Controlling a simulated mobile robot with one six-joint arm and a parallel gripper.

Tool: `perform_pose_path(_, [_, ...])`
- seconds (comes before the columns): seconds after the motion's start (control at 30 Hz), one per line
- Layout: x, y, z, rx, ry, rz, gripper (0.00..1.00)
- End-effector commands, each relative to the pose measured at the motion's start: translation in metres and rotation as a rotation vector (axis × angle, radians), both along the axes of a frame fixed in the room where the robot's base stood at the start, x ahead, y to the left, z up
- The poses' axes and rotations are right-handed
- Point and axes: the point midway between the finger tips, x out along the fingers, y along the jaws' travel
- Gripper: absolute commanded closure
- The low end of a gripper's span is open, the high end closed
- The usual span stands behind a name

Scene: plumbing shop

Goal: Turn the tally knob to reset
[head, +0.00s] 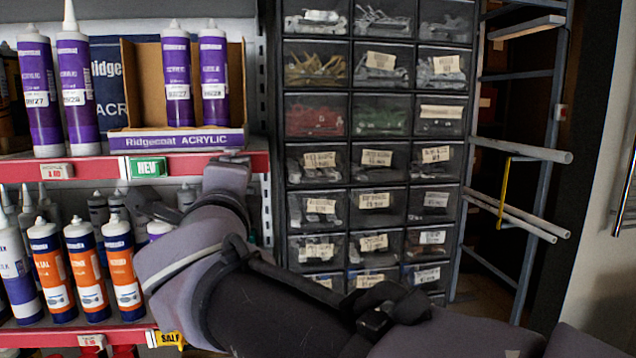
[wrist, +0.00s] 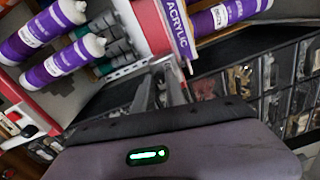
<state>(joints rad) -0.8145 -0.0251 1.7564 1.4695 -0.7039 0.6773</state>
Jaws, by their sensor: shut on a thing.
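In the wrist view my gripper (wrist: 163,78) has its two grey fingers close together, pointing at the shelf edge below the acrylic carton. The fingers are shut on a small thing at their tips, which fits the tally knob. The knob is mostly hidden by the fingers, and its face, pointer and any reset mark cannot be read. In the head view my arm crosses in front of the shelf edge and the tally knob cannot be made out behind it.
Purple acrylic cartridges (head: 75,85) and a Ridgecoat carton (head: 185,141) stand on the upper red-edged shelf (head: 85,169). Orange-and-blue cartridges (head: 84,270) stand below. A black drawer cabinet (head: 350,146) holds small parts to the right. Pale pipes (head: 520,150) jut from a rack.

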Motion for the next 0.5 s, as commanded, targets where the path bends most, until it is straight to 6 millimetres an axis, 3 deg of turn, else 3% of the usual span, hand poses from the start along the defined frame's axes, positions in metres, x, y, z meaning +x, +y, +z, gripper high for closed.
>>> perform_pose_path(0.03, [0.0, -0.0001, 0.0005, 0.0, -0.001, 0.0, 0.8])
perform_pose_path(0.13, [0.0, -0.0001, 0.0003, 0.0, -0.001, 0.0, 0.62])
perform_pose_path(0.5, [-0.0054, -0.0006, 0.0008, 0.0, 0.0, 0.002, 0.62])
